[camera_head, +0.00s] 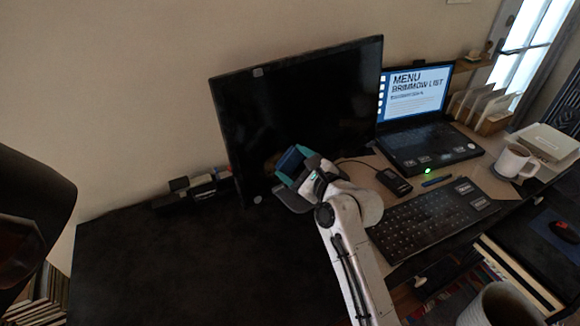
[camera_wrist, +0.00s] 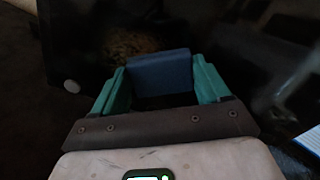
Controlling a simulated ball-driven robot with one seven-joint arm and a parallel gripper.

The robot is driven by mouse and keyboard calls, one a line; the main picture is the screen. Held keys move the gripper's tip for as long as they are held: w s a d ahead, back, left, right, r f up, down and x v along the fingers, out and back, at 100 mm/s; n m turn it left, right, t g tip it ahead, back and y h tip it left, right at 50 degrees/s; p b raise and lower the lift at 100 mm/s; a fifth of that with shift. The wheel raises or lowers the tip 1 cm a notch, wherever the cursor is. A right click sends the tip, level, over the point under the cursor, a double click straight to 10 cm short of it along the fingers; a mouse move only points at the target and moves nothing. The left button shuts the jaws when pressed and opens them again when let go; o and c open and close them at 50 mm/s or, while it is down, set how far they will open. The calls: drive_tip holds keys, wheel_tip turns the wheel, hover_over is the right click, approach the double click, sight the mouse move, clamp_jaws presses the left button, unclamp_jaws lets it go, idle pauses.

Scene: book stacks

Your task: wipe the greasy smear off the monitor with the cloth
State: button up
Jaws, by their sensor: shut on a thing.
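The dark monitor (camera_head: 300,95) stands on the desk, tilted in the picture, and fills the upper part of the wrist view (camera_wrist: 225,45). A dull brownish smear (camera_wrist: 130,44) shows on its screen in the wrist view, just above and left of the cloth. A faint trace of the smear (camera_head: 271,162) shows in the head view near the screen's lower left. My gripper (camera_head: 298,168), with teal fingers, is shut on the folded blue cloth (camera_head: 290,160). The cloth (camera_wrist: 160,74) sits between both fingers, close to the screen's lower part. I cannot tell whether it touches the screen.
A lit laptop (camera_head: 425,120) stands right of the monitor. Small dark items (camera_head: 192,190) lie left of the monitor. The dark desk top (camera_head: 170,265) at front left is clear.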

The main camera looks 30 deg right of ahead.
sight(302, 156)
drive_tip(key=shift+w+d, duration=0.25)
drive_tip(key=shift+d, duration=0.65)
drive_tip(key=shift+w+d, duration=0.2)
drive_tip(key=shift+d, duration=0.65)
drive_tip(key=shift+r, duration=0.1)
drive_tip(key=shift+s+p, duration=0.1)
drive_tip(key=shift+p, duration=0.4)
